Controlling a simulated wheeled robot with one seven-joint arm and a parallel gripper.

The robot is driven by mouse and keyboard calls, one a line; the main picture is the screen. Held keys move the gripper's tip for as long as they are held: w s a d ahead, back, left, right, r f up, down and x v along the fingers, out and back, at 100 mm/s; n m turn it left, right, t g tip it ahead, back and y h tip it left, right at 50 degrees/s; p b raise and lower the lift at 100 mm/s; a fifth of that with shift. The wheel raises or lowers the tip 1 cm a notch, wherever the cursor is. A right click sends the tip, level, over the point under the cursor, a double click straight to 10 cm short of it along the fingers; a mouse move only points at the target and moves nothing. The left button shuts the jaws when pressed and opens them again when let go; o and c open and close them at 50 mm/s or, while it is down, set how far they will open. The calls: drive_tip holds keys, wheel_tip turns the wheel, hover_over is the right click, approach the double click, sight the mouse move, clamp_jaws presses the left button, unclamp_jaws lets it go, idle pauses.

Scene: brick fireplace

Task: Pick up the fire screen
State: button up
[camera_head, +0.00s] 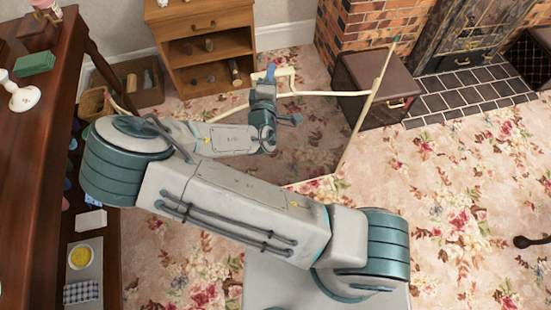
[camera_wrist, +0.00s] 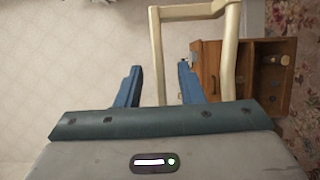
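The fire screen has a cream frame (camera_head: 359,121) around a dark see-through mesh. It stands on the carpet behind my arm, which hides much of its left and lower parts. A cream loop handle rises from its top edge and shows in the wrist view (camera_wrist: 230,60). My gripper (camera_head: 269,74) is at this handle, with its blue fingers overlapping it in the head view. In the wrist view, my gripper (camera_wrist: 160,76) has its fingers apart. The handle's left post appears between them, and its right post lies outside the right finger. I see no finger touching the handle.
A wooden shelf unit (camera_head: 205,19) stands behind the screen. A dark chest (camera_head: 364,72) is close to its right side, by the brick fireplace (camera_head: 362,22). A dark wooden desk (camera_head: 28,130) stands at left. Carpet at right is mostly clear.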

drive_tip(key=shift+w+d, duration=0.15)
drive_tip(key=shift+w, duration=0.8)
drive_tip(key=shift+c, duration=0.3)
clamp_jaws()
idle(0.4)
drive_tip(key=shift+r, duration=0.15)
